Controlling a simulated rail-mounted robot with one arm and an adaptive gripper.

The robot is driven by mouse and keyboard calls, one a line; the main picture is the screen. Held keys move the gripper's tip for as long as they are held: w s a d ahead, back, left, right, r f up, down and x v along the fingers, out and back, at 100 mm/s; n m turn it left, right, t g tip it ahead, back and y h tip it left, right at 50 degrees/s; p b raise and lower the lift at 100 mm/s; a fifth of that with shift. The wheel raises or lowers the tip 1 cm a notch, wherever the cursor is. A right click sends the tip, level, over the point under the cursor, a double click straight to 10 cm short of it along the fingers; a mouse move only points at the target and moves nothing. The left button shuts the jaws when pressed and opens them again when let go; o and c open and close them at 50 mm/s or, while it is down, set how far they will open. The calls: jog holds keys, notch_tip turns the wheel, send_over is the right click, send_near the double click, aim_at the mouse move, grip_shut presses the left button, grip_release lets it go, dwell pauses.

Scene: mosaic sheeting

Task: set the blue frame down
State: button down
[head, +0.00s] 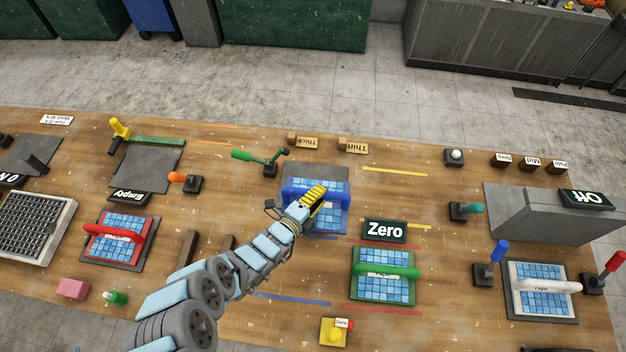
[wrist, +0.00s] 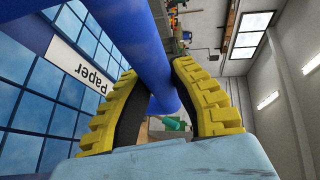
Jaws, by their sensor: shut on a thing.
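The blue frame (head: 334,218) holds light blue tiles and sits at a dark grey plate (head: 328,172) near the middle of the table. I cannot tell whether it rests on the plate or is held just above it. My gripper (head: 313,195) is over the frame, with its yellow fingers shut around the blue handle bar. In the wrist view the yellow fingers (wrist: 168,105) close on the round blue bar (wrist: 148,50). A white label reading "Paper" (wrist: 78,65) lies along the tiles there. My arm hides the frame's lower left side.
A red frame (head: 112,258) is at left, a white frame (head: 540,311) at right. A green lever (head: 262,157) stands up left.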

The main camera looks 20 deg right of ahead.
jog(key=shift+w+d+f+b, duration=0.7)
jog(key=shift+w+f+b, duration=1.05)
jog(key=shift+w+f, duration=0.4)
jog(key=shift+w+d+f+b, duration=0.65)
jog(key=shift+w+f+b, duration=1.05)
jog(key=shift+w+f, duration=0.45)
jog(key=shift+w+d+f+b, duration=0.7)
jog(key=shift+w+f+b, duration=1.05)
jog(key=shift+w+f, duration=0.35)
jog(key=shift+w, duration=0.15)
jog(key=c, duration=1)
grip_release()
jog(key=shift+c, duration=0.2)
